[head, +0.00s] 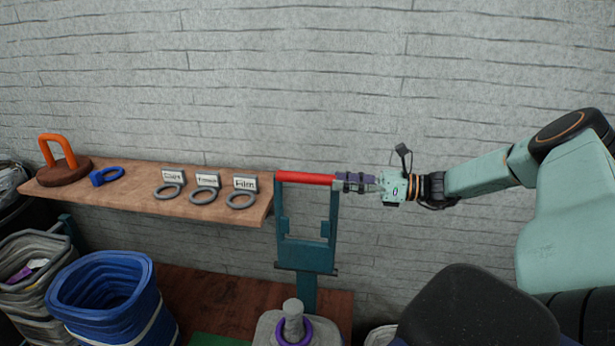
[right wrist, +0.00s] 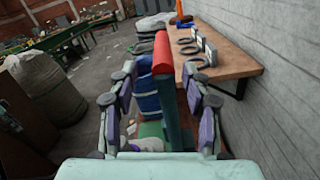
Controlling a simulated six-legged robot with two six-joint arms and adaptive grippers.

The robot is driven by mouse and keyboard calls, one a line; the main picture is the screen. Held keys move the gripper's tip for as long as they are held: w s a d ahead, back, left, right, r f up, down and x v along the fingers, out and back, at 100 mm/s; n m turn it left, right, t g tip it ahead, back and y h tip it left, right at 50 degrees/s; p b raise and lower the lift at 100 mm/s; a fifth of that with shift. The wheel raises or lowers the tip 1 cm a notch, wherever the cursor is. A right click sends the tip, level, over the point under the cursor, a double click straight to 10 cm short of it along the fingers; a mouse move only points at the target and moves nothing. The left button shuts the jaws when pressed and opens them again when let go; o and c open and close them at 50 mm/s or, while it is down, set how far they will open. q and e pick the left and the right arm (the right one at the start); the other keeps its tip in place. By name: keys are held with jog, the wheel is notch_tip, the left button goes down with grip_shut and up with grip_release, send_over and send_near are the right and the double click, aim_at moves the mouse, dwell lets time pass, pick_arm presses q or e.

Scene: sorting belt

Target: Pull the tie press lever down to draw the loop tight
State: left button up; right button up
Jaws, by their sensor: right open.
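The tie press lever is a teal frame (head: 307,255) with a red crossbar (head: 305,178) at its top, standing raised against the wall. My right gripper (head: 345,181) is at the right end of the crossbar, its fingers pointing left along it. In the right wrist view the red crossbar (right wrist: 162,52) lies between the spread, open fingers, which look apart from it. A blue sack (head: 104,285) with a pale band around it stands left of the press; the loop's tightness cannot be told. My left gripper is out of view.
A grey post (head: 293,315) with a purple ring stands below the lever. A grey sack (head: 28,262) is far left.

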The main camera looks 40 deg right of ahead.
aim_at(312, 179)
jog(key=b+x, duration=0.1)
jog(key=x, duration=0.2)
jog(key=b+x, duration=0.1)
jog(key=x, duration=0.2)
jog(key=shift+w+a+f+b, duration=0.1)
jog(key=shift+w+f+b, duration=0.1)
jog(key=shift+w+b, duration=0.15)
jog(key=shift+w+a+r, duration=0.1)
jog(key=shift+w+a, duration=0.4)
jog(key=shift+d, duration=0.15)
jog(key=shift+d, duration=0.1)
jog(key=shift+c, duration=0.5)
jog(key=c, duration=0.5)
grip_shut()
